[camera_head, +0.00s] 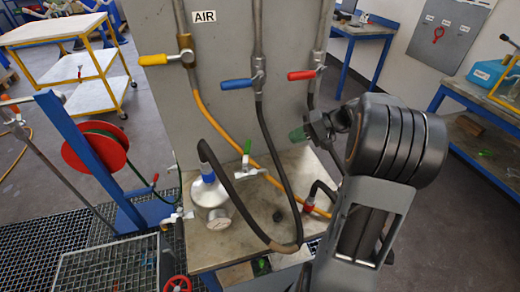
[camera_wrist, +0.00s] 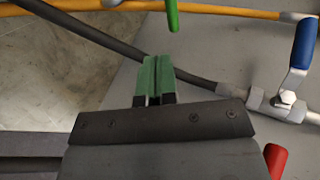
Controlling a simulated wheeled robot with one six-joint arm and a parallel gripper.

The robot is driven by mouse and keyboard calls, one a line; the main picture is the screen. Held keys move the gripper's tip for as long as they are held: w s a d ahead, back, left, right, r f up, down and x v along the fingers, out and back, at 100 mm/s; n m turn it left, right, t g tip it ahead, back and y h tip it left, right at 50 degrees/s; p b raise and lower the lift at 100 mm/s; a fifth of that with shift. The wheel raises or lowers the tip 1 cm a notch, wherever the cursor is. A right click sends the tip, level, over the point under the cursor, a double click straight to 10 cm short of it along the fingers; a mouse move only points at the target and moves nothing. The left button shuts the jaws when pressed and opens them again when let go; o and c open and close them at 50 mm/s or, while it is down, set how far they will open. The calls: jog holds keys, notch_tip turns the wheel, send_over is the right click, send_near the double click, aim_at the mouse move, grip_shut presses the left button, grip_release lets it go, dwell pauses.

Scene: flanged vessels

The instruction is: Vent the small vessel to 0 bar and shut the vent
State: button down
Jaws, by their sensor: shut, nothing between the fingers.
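The small silver vessel (camera_head: 210,192) stands upright on the bench in the head view, with a round gauge (camera_head: 217,220) on its front; its reading is too small to tell. A green lever (camera_head: 247,148) stands up on a fitting at its right; a green lever, likely the same one, shows at the top of the wrist view (camera_wrist: 172,14). A small valve (camera_head: 178,215) sticks out at its left. My gripper (camera_head: 298,134) is right of the vessel and above the bench. In the wrist view its green fingertips (camera_wrist: 158,78) are together and empty, apart from the green lever.
The upright panel (camera_head: 220,110) carries yellow (camera_head: 153,60), blue (camera_head: 236,84) and red (camera_head: 301,75) levers. The blue lever also shows in the wrist view (camera_wrist: 303,42). An orange hose (camera_head: 215,122) and dark hoses hang between the panel, vessel and my gripper.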

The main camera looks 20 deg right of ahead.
jog(key=p, duration=0.2)
send_near(247, 153)
jog(key=w+a+f, duration=0.2)
jog(key=w+f, duration=0.2)
jog(key=shift+w+a+f+t+p, duration=0.15)
jog(key=shift+w+a+f, duration=0.1)
jog(key=shift+a, duration=0.2)
jog(key=shift+w+a+f+t+p, duration=0.15)
jog(key=shift+w+a+f, duration=0.05)
jog(key=shift+a, duration=0.2)
jog(key=shift+y, duration=0.3)
